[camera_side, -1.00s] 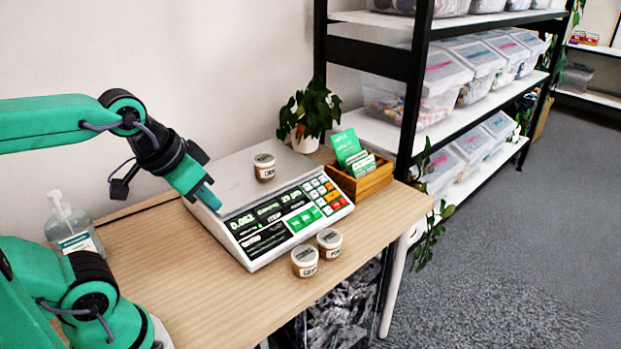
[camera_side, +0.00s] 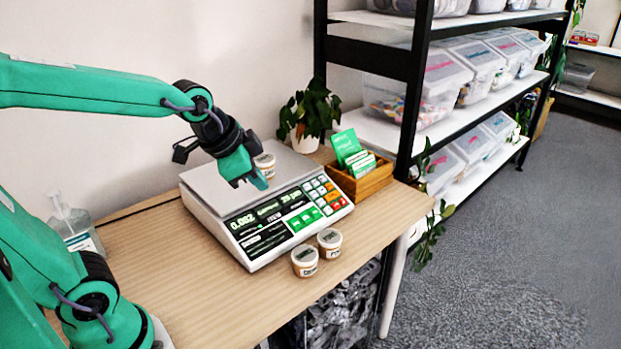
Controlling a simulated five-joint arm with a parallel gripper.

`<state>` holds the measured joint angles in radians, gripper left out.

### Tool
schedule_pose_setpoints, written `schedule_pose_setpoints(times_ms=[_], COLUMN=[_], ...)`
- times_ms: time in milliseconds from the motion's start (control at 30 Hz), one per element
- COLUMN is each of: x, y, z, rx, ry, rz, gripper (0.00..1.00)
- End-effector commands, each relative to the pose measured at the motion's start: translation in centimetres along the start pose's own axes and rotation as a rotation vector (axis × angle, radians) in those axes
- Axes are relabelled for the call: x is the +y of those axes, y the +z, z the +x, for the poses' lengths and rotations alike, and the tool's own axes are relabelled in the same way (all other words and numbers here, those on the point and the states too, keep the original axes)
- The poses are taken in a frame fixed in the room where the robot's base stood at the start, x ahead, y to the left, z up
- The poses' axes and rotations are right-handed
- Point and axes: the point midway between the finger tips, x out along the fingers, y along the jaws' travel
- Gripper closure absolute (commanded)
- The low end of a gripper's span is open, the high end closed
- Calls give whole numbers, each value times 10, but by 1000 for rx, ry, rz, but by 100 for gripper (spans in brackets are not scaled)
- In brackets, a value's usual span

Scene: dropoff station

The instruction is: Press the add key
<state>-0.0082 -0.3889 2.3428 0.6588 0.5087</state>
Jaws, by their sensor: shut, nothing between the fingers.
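A white and grey counter scale (camera_side: 262,258) stands on the wooden table. Its front panel has a dark display (camera_side: 262,212) reading about 0.062 and a keypad (camera_side: 318,190) with white, orange, red and green keys. Wide green keys (camera_side: 305,217) lie below the display. I cannot read which key is the add key. A small lidded jar (camera_side: 266,160) sits on the weighing plate, partly hidden behind my gripper. My gripper (camera_side: 260,183) is shut and empty, pointing down above the plate's front edge near the display, left of the keypad. It appears apart from the keys.
Two small jars (camera_side: 304,262) stand on the table in front of the scale. A wooden card box (camera_side: 366,182) is close to its right, with a potted plant (camera_side: 309,115) behind. A sanitizer bottle (camera_side: 75,228) stands at left. The table (camera_side: 170,275) is clear at front left.

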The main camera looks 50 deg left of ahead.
Motion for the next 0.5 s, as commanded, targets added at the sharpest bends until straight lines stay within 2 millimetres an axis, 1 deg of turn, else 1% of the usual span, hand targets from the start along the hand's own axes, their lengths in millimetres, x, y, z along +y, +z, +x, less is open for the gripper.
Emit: schedule_pose_setpoints(times_ms=[33,200,500], x=[-3,-13,-29], y=[-5,-22,-47], z=[8,30,74], rx=[-1,7,18], ry=[0,-6,-21], rz=[38,174,414], gripper=[100,100,100])
